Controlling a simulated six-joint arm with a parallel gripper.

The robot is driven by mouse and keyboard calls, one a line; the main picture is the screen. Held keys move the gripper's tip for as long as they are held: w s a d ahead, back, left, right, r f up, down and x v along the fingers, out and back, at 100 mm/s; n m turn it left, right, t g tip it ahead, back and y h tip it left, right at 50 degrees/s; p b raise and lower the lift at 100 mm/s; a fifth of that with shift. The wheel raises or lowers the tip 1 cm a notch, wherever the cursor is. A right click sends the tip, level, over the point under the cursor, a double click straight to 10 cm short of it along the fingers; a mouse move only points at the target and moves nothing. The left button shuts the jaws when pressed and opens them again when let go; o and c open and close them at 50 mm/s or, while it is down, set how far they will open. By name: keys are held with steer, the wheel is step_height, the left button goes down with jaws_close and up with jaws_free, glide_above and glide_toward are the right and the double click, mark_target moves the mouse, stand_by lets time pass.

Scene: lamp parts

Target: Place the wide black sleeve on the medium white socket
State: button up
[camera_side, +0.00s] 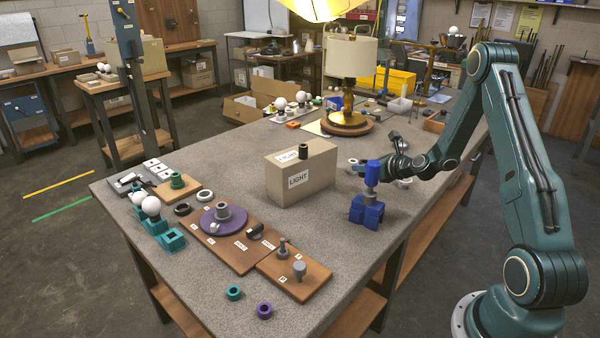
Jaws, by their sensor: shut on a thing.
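My gripper (366,220), blue, points down at the right of the cardboard box, low over the table. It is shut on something. The thing between its jaws is too small and too hidden to make out. A black cylinder (303,151) stands upright on top of the box, apart from my gripper. I cannot tell which of these is the wide black sleeve or the medium white socket.
The cardboard box (299,178) stands left of my gripper. The brown board (228,252) carries a purple disc (222,221). A smaller board (293,275) holds grey parts. A teal ring (234,293) and a purple ring (265,310) lie near the front. The right front tabletop is clear.

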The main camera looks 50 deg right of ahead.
mark_target(363, 175)
steer(key=shift+f, duration=1.7)
steer(key=shift+f, duration=1.85)
steer(key=shift+f, duration=0.15)
steer(key=o, duration=0.9)
steer(key=shift+o, duration=0.3)
steer(key=shift+s+r, duration=0.15)
steer(key=shift+r, duration=0.05)
steer(key=shift+v, duration=3.65)
